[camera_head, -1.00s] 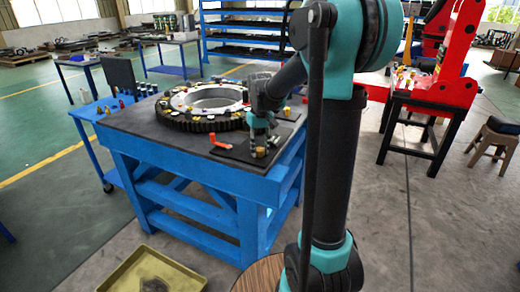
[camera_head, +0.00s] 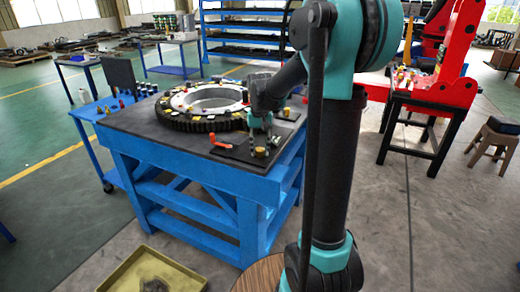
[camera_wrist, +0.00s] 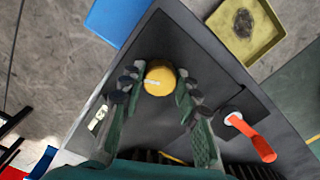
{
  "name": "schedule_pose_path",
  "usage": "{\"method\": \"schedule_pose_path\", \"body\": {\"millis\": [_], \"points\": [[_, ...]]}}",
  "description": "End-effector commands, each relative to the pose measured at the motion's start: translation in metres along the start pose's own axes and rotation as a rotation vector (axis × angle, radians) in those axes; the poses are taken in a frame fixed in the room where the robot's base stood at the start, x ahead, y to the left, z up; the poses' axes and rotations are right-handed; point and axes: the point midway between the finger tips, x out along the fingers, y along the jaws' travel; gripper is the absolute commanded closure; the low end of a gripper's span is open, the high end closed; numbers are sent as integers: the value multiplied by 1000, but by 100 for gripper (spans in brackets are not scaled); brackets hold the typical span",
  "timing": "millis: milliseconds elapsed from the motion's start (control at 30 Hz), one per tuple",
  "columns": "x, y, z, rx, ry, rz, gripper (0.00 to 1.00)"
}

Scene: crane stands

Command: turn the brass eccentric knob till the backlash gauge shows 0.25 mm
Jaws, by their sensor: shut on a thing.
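The brass eccentric knob (camera_wrist: 158,80) is a round yellow cap with a pale mark on its top, on a dark plate. It also shows small in the head view (camera_head: 260,152). My gripper (camera_wrist: 159,73) has a finger on each side of the knob and is shut on it. In the head view my gripper (camera_head: 264,140) points down over the table's front right corner. A small pale gauge-like readout (camera_wrist: 98,119) lies left of the left finger in the wrist view; its value is too small to read.
A red-handled lever (camera_wrist: 257,138) stands right of my gripper in the wrist view. The large toothed ring (camera_head: 180,122) lies behind on the blue table (camera_head: 200,180). A yellow tray (camera_head: 115,277) is on the floor in front.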

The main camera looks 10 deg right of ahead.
Motion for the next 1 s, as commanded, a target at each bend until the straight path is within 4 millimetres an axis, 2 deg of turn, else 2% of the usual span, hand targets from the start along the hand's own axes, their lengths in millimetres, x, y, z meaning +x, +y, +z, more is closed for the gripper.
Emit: {"method": "schedule_pose_path", "body": {"millis": [167,200,333,633,733,867,1000], "points": [[0,0,0,0,1,0,97],[0,0,0,-1,1,0,64],[0,0,0,-1,1,0,47],[-1,0,0,-1,0,0,47],[-7,0,0,-1,0,0,47],[-24,0,0,-1,0,0,47],[-52,0,0,-1,0,0,47]]}}
